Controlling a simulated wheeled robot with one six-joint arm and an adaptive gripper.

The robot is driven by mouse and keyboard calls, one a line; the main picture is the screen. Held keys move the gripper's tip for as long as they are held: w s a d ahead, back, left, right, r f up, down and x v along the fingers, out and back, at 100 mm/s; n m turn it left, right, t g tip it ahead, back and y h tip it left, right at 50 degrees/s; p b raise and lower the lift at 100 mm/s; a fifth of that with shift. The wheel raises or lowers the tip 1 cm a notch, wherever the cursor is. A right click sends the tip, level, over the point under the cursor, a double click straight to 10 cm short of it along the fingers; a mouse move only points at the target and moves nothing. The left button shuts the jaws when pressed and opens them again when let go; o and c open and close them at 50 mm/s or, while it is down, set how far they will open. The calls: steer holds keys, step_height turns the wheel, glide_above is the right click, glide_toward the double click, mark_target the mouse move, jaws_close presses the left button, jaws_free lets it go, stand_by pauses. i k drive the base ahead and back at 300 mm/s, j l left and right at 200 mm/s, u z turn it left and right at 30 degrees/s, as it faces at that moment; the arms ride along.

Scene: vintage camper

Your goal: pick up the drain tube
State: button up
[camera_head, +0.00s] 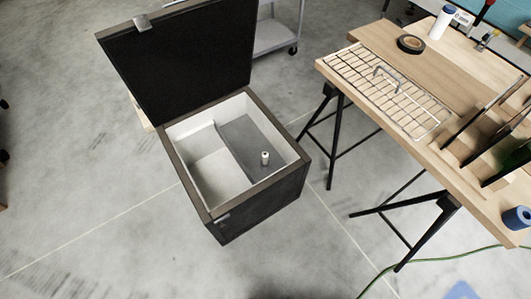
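A small, pale upright tube (265,158), which looks like the drain tube, stands inside an open dark box (262,195). It rises from the raised grey floor section (250,145) on the right side of the box's inside. The top of the tube shows a darker spot. Its lower end meets the grey surface, and I cannot tell whether it goes into it. The box's black lid (180,60) is raised and leans back. The inside walls are white. My gripper is not in view.
A wooden trestle table (350,40) stands right of the box, with a wire rack (400,100), a black tape roll (410,44), a white cylinder (441,22) and a blue roll (516,217). A green cable (440,259) crosses the floor. Floor left of the box is clear.

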mark_target(264, 155)
steer(key=i+u, duration=0.2)
steer(key=i, duration=0.25)
steer(key=i+l+u, duration=0.25)
steer(key=i, duration=0.15)
steer(key=i+l+u, duration=0.2)
steer(key=i, duration=0.25)
steer(key=j, duration=0.1)
